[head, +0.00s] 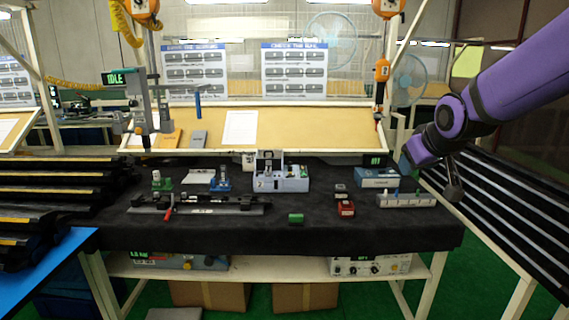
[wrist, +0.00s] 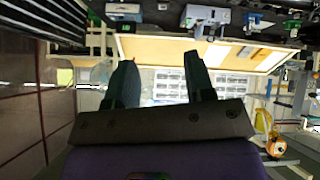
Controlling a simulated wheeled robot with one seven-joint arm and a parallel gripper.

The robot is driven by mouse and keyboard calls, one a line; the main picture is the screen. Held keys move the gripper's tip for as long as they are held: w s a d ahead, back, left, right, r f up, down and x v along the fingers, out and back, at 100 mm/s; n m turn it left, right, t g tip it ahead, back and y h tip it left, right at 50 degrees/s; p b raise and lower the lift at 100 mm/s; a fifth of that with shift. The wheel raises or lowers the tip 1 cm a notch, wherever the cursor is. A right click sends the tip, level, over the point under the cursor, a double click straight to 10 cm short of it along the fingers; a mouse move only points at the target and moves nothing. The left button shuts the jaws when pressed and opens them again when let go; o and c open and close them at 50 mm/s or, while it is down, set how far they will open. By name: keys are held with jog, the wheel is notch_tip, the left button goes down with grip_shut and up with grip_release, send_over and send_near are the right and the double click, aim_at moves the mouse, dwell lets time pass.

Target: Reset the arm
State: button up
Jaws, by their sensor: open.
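My purple arm (head: 500,92) reaches in from the right in the head view, its end held above the right end of the workbench. My gripper (wrist: 160,70) shows in the wrist view with two dark fingers spread apart and nothing between them. In the head view its fingers cannot be made out clearly. The gripper is apart from the black-covered bench (head: 380,235) and the things on it. In the wrist view the bench scene appears upside down.
On the bench are a long black fixture (head: 200,204), a grey-blue device (head: 281,180), a green block (head: 296,217), a red block (head: 346,208) and a grey rail (head: 406,200). Dark strips (head: 500,200) lie on a rack at right. A screwdriver (head: 381,72) hangs above.

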jog(key=s+r+m+g, duration=0.1)
jog(key=s, duration=1.3)
jog(key=s+d+m+g, duration=0.1)
jog(key=s+g, duration=0.1)
jog(key=s, duration=1.2)
jog(key=shift+d+r+m+g, duration=0.2)
jog(key=shift+r+m+g, duration=0.1)
jog(key=shift+r+m, duration=0.1)
jog(key=shift+o, duration=0.2)
